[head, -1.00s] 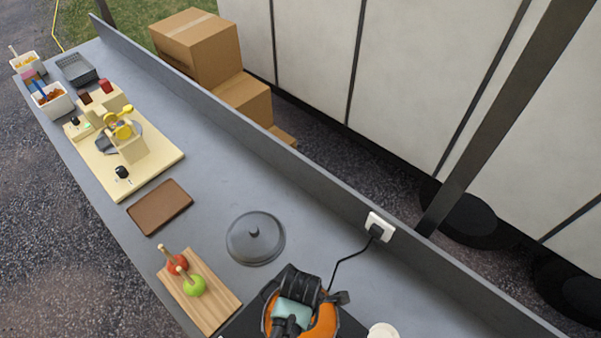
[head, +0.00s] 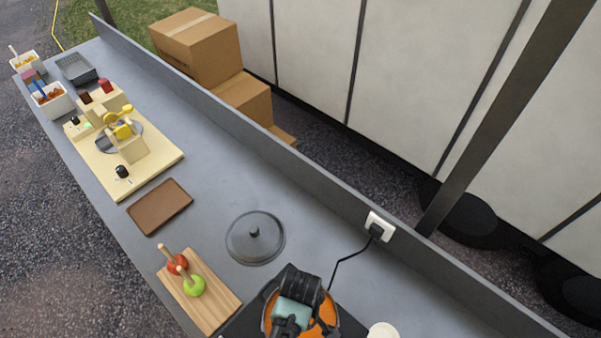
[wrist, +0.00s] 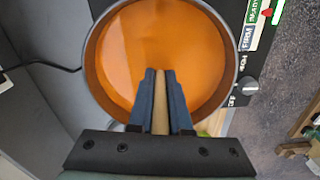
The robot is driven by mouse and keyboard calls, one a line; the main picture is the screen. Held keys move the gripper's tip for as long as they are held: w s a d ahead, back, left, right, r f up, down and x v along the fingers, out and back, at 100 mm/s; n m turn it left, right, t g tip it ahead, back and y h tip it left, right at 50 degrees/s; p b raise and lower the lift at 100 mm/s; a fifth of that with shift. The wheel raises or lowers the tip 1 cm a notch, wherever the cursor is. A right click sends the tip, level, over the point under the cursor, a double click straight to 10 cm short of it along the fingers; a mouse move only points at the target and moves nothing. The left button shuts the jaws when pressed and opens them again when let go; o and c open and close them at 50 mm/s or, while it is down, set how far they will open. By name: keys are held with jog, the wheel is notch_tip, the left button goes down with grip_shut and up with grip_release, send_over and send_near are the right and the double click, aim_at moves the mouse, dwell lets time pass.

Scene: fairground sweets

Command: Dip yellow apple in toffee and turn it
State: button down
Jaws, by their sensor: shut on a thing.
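The pan of orange toffee (wrist: 120,60) fills the upper middle of the wrist view. My gripper (wrist: 160,75) reaches over it, shut on a pale wooden stick (wrist: 160,100) that points down into the pan. The yellow apple itself is not visible in either view; the stick's lower end is hidden by the jaws and toffee. In the head view my wrist covers much of the pan, and the orange toffee (head: 326,316) shows beside it at the bottom edge.
A wooden board (head: 215,312) holds a red apple (head: 177,264) and a green apple (head: 194,286) on sticks. A dark round lid (head: 256,250) lies behind the pan. A brown tray (head: 160,207) and a cream machine (head: 150,165) stand farther left. A cable (head: 338,262) runs to the wall socket.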

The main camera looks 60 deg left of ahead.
jog(key=m, duration=0.5)
jog(key=n, duration=1.1)
jog(key=shift+r, duration=0.15)
jog(key=shift+r, duration=4.15)
jog(key=shift+r, duration=3)
